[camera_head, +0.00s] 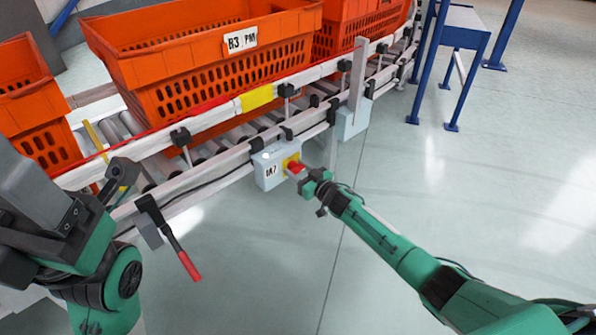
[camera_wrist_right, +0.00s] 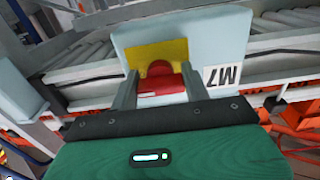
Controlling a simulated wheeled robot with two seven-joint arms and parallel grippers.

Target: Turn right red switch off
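The red switch (camera_head: 297,167) sits on a yellow plate on the front of a pale grey box (camera_head: 268,172) with a label, fixed to the conveyor's side rail. My right gripper (camera_head: 308,181) is at the switch. In the right wrist view, the red switch (camera_wrist_right: 162,83) lies between the two fingers (camera_wrist_right: 160,90), with the yellow plate behind it. I see no clear gap at either side, but cannot tell whether the fingers press on it. My left gripper (camera_head: 118,178) is away from the switch, near the conveyor at the left; its finger opening is unclear.
Orange totes (camera_head: 215,72) stand on the roller conveyor (camera_head: 225,140). A black lever with a red handle (camera_head: 190,266) hangs near my left arm. Another grey box (camera_head: 351,120) is on the rail. The floor at right is clear before a blue-legged table (camera_head: 465,22).

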